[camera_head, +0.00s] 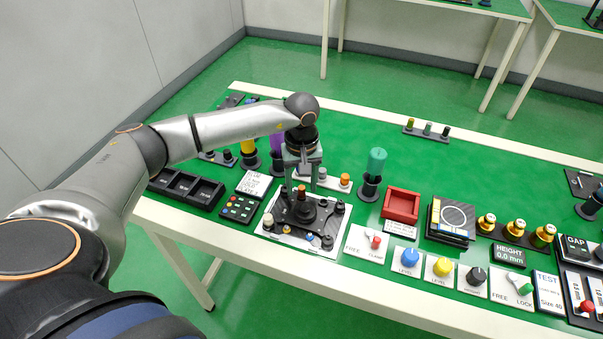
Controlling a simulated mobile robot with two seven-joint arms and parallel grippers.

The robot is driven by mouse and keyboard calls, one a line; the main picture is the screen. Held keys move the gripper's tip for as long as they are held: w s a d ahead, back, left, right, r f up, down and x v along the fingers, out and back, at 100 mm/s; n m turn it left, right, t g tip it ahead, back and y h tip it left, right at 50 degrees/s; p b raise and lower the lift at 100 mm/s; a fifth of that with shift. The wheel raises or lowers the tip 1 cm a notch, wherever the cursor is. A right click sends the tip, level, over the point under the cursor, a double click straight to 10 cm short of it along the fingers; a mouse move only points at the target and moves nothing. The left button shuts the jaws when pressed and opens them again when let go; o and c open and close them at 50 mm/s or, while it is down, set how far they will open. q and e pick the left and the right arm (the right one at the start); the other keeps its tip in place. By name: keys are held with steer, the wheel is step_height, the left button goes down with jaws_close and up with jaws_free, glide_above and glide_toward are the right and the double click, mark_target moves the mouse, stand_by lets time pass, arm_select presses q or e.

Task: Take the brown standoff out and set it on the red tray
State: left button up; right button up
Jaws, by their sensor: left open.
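The brown standoff (301,191) stands upright on the black fixture (318,221), which lies on a pale plate left of the table's middle. My left gripper (302,183) points down from above, with its fingers around the top of the standoff. It is open; whether a finger touches the standoff I cannot tell. The red tray (402,204) is a shallow square box to the right of the fixture, and it looks empty. My right gripper is not in view.
A green cylinder (376,161) on a black stand rises between the fixture and the red tray. Black bins (186,188) lie at the left. Knobs and switches, including a blue knob (410,257), line the front edge. Bare green table shows behind the tray.

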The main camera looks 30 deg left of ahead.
arm_select(q)
steer(key=shift+f, duration=0.15)
steer(key=shift+c, duration=0.3)
jaws_close()
stand_by(0.3)
steer(key=n+p, duration=0.1)
steer(key=n, duration=0.9)
steer(key=shift+r+n+p, duration=0.2)
steer(key=shift+n+p, duration=0.2)
steer(key=n, duration=0.4)
steer(key=shift+p, duration=0.4)
steer(key=shift+o, duration=0.2)
jaws_free()
